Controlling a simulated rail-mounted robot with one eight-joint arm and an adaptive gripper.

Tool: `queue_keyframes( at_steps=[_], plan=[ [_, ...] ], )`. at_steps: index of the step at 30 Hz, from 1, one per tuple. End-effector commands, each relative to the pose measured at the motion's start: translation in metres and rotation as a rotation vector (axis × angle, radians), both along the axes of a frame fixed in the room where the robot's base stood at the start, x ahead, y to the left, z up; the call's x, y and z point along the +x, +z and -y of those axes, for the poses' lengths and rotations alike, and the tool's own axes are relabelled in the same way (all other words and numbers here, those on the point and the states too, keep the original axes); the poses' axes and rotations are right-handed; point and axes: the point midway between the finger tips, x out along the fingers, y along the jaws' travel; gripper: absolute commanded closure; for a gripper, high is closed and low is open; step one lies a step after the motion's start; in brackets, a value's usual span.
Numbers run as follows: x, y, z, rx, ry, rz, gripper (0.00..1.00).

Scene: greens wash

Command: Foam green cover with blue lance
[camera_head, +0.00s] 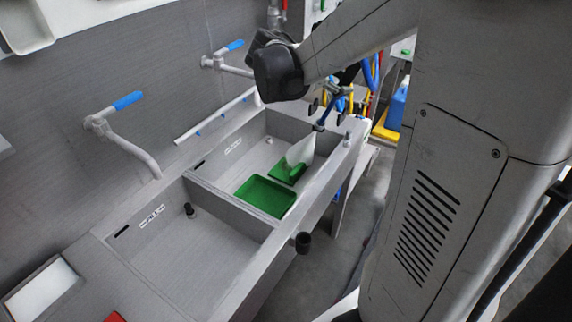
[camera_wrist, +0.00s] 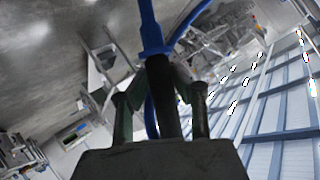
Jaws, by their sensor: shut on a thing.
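My gripper (camera_head: 338,98) is shut on the blue lance (camera_head: 322,121) above the far sink's front edge. In the wrist view, my gripper (camera_wrist: 162,98) has its fingers on either side of the lance's dark grip, and the blue lance (camera_wrist: 150,30) extends away from it. A white fan of foam (camera_head: 300,149) spreads from the lance's tip down to a green piece (camera_head: 288,173) in the far sink. A green, tray-like piece (camera_head: 265,197) lies beside it, nearer the divider. I cannot tell which green piece is the cover, or whether they are one.
Blue-handled taps (camera_head: 127,101) stand along the wall. A white pan (camera_head: 40,290) and a red item (camera_head: 115,317) lie at the near end. A blue hose (camera_wrist: 190,20) curves beside the lance.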

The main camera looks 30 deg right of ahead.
Motion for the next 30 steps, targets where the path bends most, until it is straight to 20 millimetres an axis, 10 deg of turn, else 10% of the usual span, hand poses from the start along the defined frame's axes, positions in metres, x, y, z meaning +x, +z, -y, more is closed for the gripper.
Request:
queue_keyframes(
  at_steps=[30],
  plan=[
    [0.020, 0.000, -0.006, -0.001, 0.000, 0.000, 1.00]
  ],
)
